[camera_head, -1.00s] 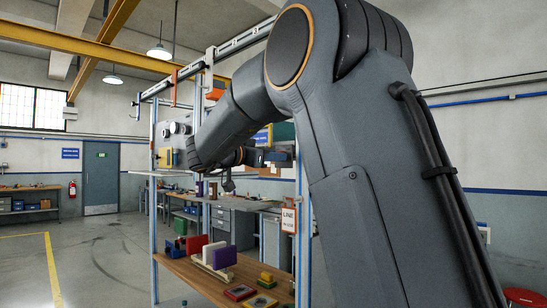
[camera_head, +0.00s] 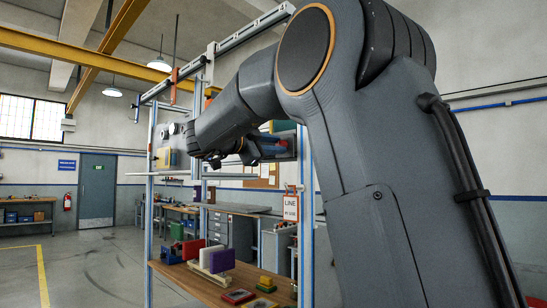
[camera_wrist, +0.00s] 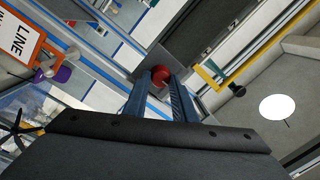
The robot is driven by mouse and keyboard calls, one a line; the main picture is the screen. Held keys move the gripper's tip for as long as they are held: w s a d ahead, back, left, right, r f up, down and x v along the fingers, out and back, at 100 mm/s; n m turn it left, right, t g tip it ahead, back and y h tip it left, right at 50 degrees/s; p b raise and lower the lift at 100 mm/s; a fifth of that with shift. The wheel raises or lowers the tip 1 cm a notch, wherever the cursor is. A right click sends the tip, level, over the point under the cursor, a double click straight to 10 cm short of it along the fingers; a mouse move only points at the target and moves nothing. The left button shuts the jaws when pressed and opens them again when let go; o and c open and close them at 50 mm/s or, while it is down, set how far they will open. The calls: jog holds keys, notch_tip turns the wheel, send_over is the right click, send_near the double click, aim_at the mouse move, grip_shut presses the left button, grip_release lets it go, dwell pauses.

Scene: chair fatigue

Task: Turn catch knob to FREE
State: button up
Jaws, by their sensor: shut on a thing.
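A round red knob (camera_wrist: 161,76) shows in the wrist view, right at the tips of my two blue fingers. My gripper (camera_wrist: 158,82) is shut on it, with a finger on either side. Any marking such as FREE cannot be read. In the head view my gripper (camera_head: 272,148) is small and partly hidden by my own wrist, near a blue-framed rack (camera_head: 304,225). The knob cannot be made out clearly there.
A lower wooden shelf (camera_head: 190,279) holds coloured blocks, including a purple one (camera_head: 222,261). An orange-bordered LINE sign (camera_head: 291,207) hangs on the rack, also in the wrist view (camera_wrist: 20,42). Open floor (camera_head: 95,270) lies to the left.

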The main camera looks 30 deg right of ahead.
jog(key=m+b, duration=0.9)
jog(key=shift+f+g+b, duration=0.2)
jog(key=shift+g+b, duration=0.2)
jog(key=shift+m, duration=0.3)
jog(key=o, duration=1)
jog(key=shift+r, duration=0.1)
jog(key=shift+o, duration=0.2)
jog(key=b+v, duration=0.1)
jog(key=v, duration=0.6)
jog(key=shift+a, duration=0.4)
